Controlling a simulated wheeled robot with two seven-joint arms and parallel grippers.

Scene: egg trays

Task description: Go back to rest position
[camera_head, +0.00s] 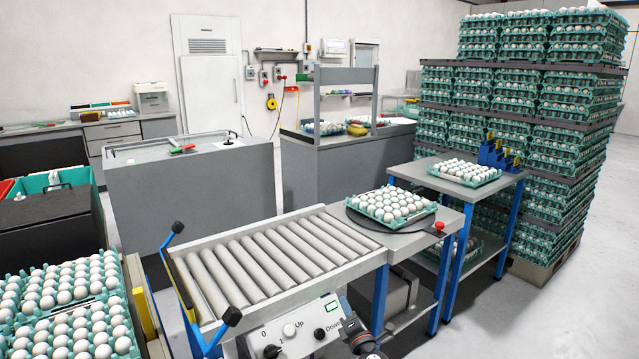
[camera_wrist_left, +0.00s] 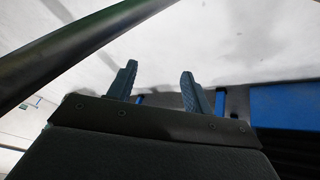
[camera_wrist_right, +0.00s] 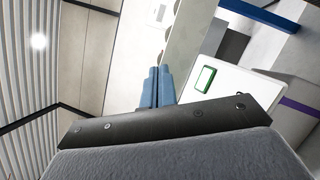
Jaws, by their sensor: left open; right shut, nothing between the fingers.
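My right gripper (camera_head: 354,328) shows at the bottom edge of the head view, in front of the white control panel (camera_head: 285,333) of the roller conveyor. In the right wrist view its two blue fingers (camera_wrist_right: 159,72) are together with nothing between them. The same panel with its green-framed display (camera_wrist_right: 204,78) shows near them. My left gripper is out of the head view. In the left wrist view its fingers (camera_wrist_left: 158,75) stand apart and empty, near a dark bar (camera_wrist_left: 70,50) and a blue part (camera_wrist_left: 280,104).
The roller conveyor (camera_head: 183,274) is empty. A tray of eggs (camera_head: 433,211) sits on the turntable at its right end. Another egg tray (camera_head: 500,175) is on the blue-legged table. Stacked egg trays (camera_head: 75,349) stand at the left front. Tall egg stacks (camera_head: 440,100) stand at the right.

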